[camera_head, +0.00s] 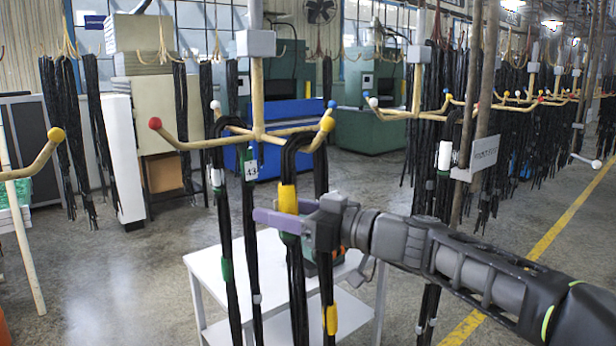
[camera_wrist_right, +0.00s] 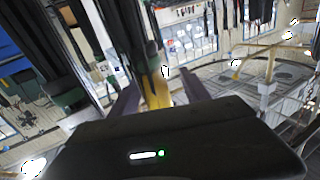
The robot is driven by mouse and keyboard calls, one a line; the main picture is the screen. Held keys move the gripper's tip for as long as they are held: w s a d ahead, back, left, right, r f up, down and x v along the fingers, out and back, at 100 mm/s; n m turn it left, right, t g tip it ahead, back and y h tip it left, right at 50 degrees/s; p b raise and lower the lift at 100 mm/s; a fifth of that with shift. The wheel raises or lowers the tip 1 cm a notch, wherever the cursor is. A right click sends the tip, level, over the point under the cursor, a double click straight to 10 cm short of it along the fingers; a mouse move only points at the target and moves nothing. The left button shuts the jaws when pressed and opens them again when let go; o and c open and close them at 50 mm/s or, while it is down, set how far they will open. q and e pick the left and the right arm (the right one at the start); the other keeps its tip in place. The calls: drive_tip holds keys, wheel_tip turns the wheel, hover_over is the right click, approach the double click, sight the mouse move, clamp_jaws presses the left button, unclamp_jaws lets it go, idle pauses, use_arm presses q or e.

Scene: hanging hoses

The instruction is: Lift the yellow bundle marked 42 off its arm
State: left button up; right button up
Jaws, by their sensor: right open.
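The yellow bundle (camera_head: 288,198) is a looped black hose with yellow bands. It hangs over the yellow-tipped arm (camera_head: 327,124) of the near rack, with its two legs hanging down. I cannot read a 42 on it. My right gripper (camera_head: 283,214) is at the banded leg, just below the upper yellow band, its purple finger crossing in front of the hose. The right wrist view shows the yellow band (camera_wrist_right: 158,90) between the two fingers of my open right gripper (camera_wrist_right: 162,98). My left gripper is not in view.
A green-banded bundle marked 43 (camera_head: 250,165) hangs close on the left, on the same rack. A white table (camera_head: 215,268) stands below. A bundle with a white band (camera_head: 445,156) hangs to the right, near a sign (camera_head: 484,153). A yellow-tipped arm (camera_head: 56,135) is at far left.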

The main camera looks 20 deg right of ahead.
drive_tip(key=shift+c, duration=0.3)
drive_tip(key=shift+s, duration=0.1)
clamp_jaws()
idle(0.4)
idle(0.8)
drive_tip(key=shift+r, duration=0.1)
